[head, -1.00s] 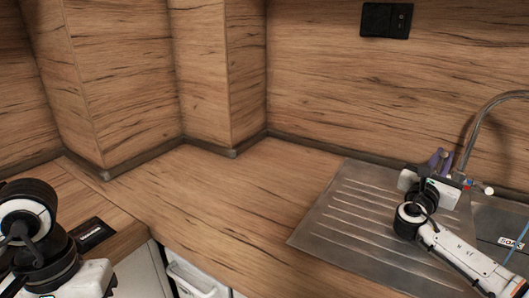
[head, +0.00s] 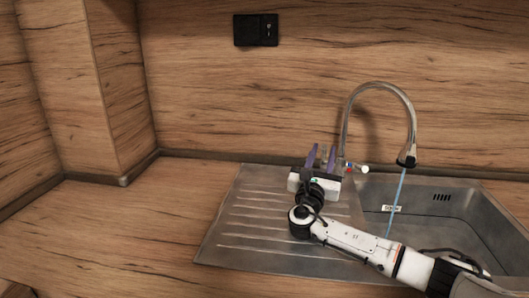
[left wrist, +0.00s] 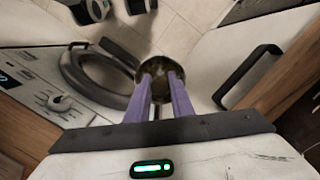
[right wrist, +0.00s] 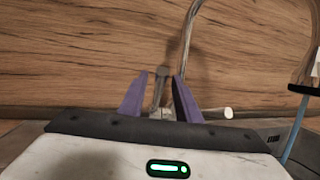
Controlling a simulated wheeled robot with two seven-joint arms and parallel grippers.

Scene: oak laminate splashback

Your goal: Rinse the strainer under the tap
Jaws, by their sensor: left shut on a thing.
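The strainer (left wrist: 152,64) shows in the left wrist view as a small round dark bowl at the purple fingertips, partly hidden by them. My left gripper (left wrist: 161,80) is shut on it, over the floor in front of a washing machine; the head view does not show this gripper. The tap (head: 378,86) has a tall curved chrome spout, and a thin blue stream of water (head: 397,195) falls from it into the sink (head: 455,225). My right gripper (head: 321,158) is open beside the tap's base. The tap's small lever part (right wrist: 160,86) shows between its fingers in the right wrist view.
The ribbed steel drainboard (head: 245,215) lies left of the basin, with my right arm across it. The wooden worktop (head: 120,220) to the left is clear. A washing machine (left wrist: 95,80) and a cabinet handle (left wrist: 247,76) are near my left gripper.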

